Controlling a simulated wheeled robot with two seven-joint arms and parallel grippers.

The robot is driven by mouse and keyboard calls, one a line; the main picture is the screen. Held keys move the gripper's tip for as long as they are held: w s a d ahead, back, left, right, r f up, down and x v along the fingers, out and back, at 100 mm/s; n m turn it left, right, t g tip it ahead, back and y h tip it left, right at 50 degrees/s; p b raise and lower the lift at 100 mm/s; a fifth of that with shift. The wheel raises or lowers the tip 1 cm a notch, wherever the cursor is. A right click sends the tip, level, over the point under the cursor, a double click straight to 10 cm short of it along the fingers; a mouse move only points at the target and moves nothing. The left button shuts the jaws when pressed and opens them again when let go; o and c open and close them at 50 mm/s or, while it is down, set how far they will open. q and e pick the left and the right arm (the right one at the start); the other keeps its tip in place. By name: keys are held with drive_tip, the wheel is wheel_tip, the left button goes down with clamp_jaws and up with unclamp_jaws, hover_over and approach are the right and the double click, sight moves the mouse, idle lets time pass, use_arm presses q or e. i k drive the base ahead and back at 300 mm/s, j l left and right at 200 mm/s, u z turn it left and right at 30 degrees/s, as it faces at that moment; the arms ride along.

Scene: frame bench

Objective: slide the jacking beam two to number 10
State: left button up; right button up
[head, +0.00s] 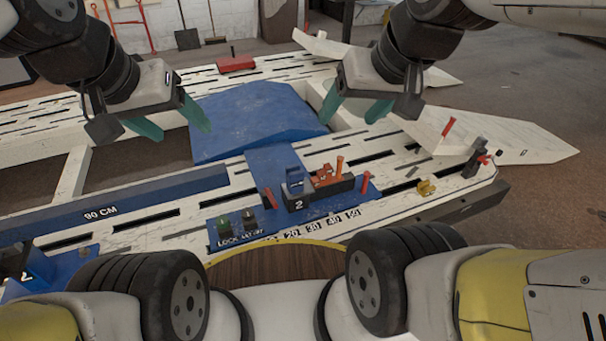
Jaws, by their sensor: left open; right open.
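The blue jacking beam (265,115) lies across the white frame bench, with a wide raised plate at the back and a narrow arm toward me. A dark block marked 2 (299,205) sits at its near end, with a blue handle-like piece above it. The number strip (320,225) on the near rail reads 20, 30, 40, 50; a 10 is not clearly readable. My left gripper (170,121) is open and empty above the bench, left of the beam plate. Neither visibly touches the beam.
A blue panel with lock lettering (240,238) and small knobs is on the near rail. Red pins, an orange-red clamp (327,178) and a yellow piece (427,187) stand nearby. A blue bar marked 90 CM (100,211) lies left. White ramps (500,145) extend right.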

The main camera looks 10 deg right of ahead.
sight(259, 120)
drive_tip(key=i+l, duration=0.2)
drive_tip(key=l, duration=0.15)
drive_tip(key=i+l+u, duration=0.15)
drive_tip(key=l, duration=0.2)
drive_tip(key=i+l, duration=0.25)
drive_tip(key=l+u, duration=0.05)
drive_tip(key=l, duration=0.05)
